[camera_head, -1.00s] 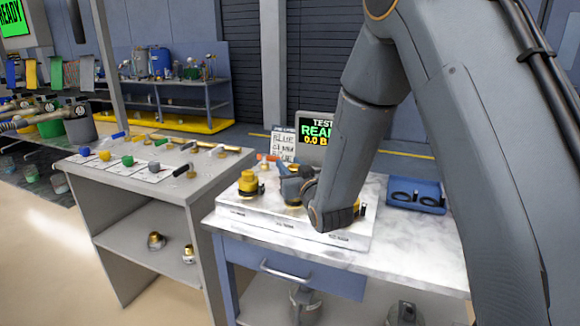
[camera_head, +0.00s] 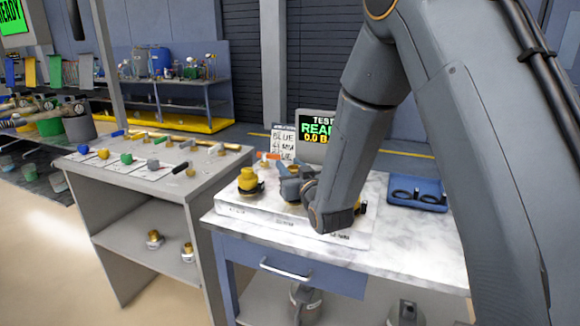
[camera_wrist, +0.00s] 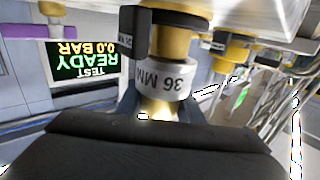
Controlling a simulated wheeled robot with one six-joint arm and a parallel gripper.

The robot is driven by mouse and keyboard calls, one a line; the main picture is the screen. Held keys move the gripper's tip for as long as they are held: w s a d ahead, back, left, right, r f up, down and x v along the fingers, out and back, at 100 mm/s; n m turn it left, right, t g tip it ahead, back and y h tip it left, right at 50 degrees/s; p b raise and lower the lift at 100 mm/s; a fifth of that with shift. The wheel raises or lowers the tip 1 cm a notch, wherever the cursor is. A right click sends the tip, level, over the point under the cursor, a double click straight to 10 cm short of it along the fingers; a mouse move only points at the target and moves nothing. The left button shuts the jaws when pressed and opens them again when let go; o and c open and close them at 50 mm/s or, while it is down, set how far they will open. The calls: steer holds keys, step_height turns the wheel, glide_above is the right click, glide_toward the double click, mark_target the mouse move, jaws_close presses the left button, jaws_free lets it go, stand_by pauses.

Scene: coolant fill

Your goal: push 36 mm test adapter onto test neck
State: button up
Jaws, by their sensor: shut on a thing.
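In the wrist view, which looks upside down, a brass adapter with a white collar marked "36 MM" (camera_wrist: 170,80) sits between my jaws. My gripper (camera_wrist: 158,108) is shut on it. A brass piece with a dark band (camera_wrist: 173,42) lies in line with the collar, on the side toward the white block. I cannot tell whether this is the test neck or how far the adapter is on it. In the head view my gripper (camera_head: 291,182) is low over the white block (camera_head: 238,209), and the adapter is mostly hidden by my arm.
A yellow-brass fitting (camera_head: 248,181) stands on the block's left end. Behind the block is a test screen (camera_head: 315,128) reading READY, 0.0 BAR. A blue tray (camera_head: 417,207) with black rings is at right. A grey bench (camera_head: 210,174) with valves stands left.

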steer(key=shift+f, duration=0.3)
steer(key=shift+r, duration=0.2)
steer(key=shift+r, duration=0.45)
steer(key=shift+f+b, duration=0.6)
stand_by(1.9)
steer(key=o, duration=1.2)
steer(key=shift+s, duration=0.1)
steer(key=b+v, duration=0.1)
steer(key=v, duration=0.6)
steer(key=shift+s+d, duration=0.15)
steer(key=shift+s, duration=0.15)
